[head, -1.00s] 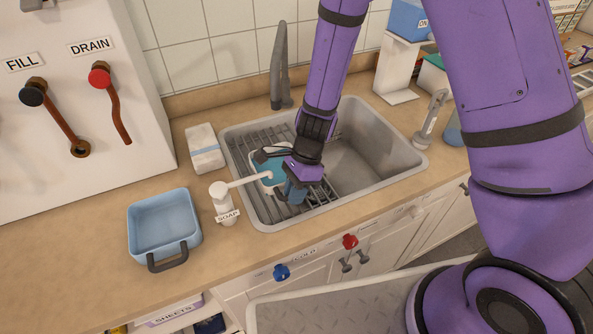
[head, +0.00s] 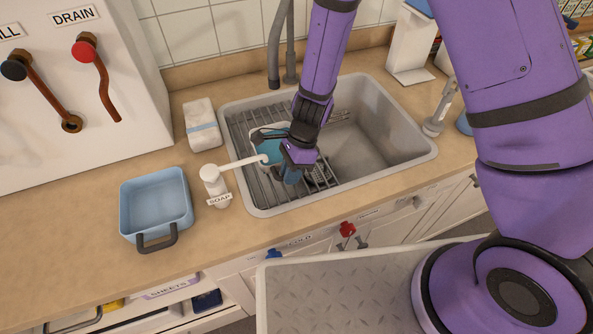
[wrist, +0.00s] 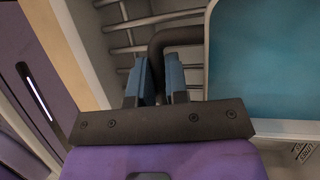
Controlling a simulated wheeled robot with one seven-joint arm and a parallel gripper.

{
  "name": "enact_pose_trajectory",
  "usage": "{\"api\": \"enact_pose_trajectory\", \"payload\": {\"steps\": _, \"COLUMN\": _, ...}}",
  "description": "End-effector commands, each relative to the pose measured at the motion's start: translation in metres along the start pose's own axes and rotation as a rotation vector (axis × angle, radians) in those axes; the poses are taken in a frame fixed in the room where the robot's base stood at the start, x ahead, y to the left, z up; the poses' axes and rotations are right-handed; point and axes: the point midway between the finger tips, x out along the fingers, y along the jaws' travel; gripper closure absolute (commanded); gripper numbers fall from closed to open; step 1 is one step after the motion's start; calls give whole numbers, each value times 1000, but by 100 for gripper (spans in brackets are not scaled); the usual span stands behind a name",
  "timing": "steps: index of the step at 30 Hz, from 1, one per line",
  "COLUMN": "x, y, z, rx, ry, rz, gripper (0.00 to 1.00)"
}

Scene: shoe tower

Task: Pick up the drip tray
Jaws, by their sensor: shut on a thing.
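My gripper (head: 292,172) is over the left part of the sink. In the wrist view its two blue fingers (wrist: 160,85) are shut on a dark curved handle (wrist: 165,42) beside a white-rimmed container with a teal inside (wrist: 265,60). In the head view this container (head: 268,152) is at the sink's wire rack, partly hidden by my gripper and the soap spout; I cannot tell whether it touches the rack. A light blue rectangular tray (head: 157,203) with a dark front handle stands empty on the counter at the left. I cannot tell which is the drip tray.
The sink (head: 385,150) has a wire rack (head: 250,180) on its left and is bare on its right. A soap dispenser (head: 215,188) stands at its front left, its spout reaching towards the container. A white packet (head: 202,125) and the faucet (head: 275,50) are behind.

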Motion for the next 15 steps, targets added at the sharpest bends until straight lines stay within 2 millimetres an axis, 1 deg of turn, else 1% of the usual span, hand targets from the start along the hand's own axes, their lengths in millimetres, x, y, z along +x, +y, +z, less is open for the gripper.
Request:
{"api": "enact_pose_trajectory", "payload": {"steps": 5, "x": 0, "y": 0, "z": 0, "rx": 0, "ry": 0, "rz": 0, "gripper": 100}}
{"api": "enact_pose_trajectory", "payload": {"steps": 6, "x": 0, "y": 0, "z": 0, "rx": 0, "ry": 0, "rz": 0, "gripper": 79}}
{"api": "enact_pose_trajectory", "payload": {"steps": 9, "x": 0, "y": 0, "z": 0, "rx": 0, "ry": 0, "rz": 0, "gripper": 59}}
{"api": "enact_pose_trajectory", "payload": {"steps": 15, "x": 0, "y": 0, "z": 0, "rx": 0, "ry": 0, "rz": 0, "gripper": 59}}
